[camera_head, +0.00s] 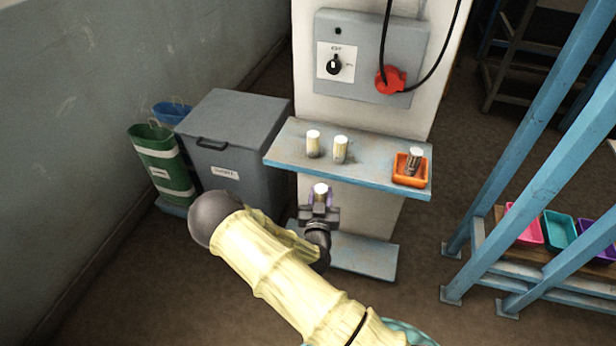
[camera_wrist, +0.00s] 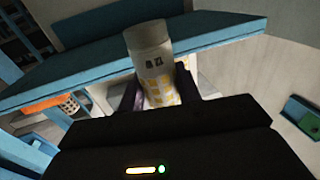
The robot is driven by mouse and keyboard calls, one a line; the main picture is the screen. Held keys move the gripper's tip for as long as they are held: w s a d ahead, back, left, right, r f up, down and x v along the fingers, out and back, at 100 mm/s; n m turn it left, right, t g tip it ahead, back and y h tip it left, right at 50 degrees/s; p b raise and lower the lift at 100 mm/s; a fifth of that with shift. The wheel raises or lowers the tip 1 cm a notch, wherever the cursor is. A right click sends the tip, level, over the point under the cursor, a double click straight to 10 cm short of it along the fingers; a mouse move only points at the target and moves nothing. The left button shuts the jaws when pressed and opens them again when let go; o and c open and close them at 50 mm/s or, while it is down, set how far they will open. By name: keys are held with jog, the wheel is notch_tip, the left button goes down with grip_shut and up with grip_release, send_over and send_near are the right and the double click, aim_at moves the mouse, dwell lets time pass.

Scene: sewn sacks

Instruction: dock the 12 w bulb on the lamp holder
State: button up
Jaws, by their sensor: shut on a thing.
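My gripper (camera_head: 320,203) is shut on a pale cylinder, which I take for a bulb (camera_head: 320,188), in front of and below the shelf's front edge. In the wrist view the held bulb (camera_wrist: 155,65) stands roughly upright between the dark fingers (camera_wrist: 160,92). It has a whitish top with small dark marks I cannot read surely, and a yellow-patterned lower body. Two similar pale cylinders, one to the left (camera_head: 313,143) and one to the right (camera_head: 340,149), stand on the blue-edged shelf (camera_head: 277,155). I cannot make out a lamp holder for certain.
An orange tray (camera_head: 425,180) at the shelf's right end holds a grey-brown cylinder (camera_head: 414,160). A grey control box (camera_head: 416,45) with a red plug is above. A lower ledge (camera_head: 365,262) lies beneath. A grey bin (camera_head: 235,140) stands left, a blue rack (camera_head: 540,120) right.

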jog(key=s+d+f+n+y, duration=0.1)
jog(key=s+d+f+y, duration=0.1)
jog(key=s+d+f, duration=0.6)
notch_tip(320, 180, down, 3)
jog(key=shift+d+r+n+y, duration=0.15)
jog(key=shift+d+n+y, duration=0.1)
jog(key=shift+n+y, duration=0.05)
jog(key=shift+w, duration=0.1)
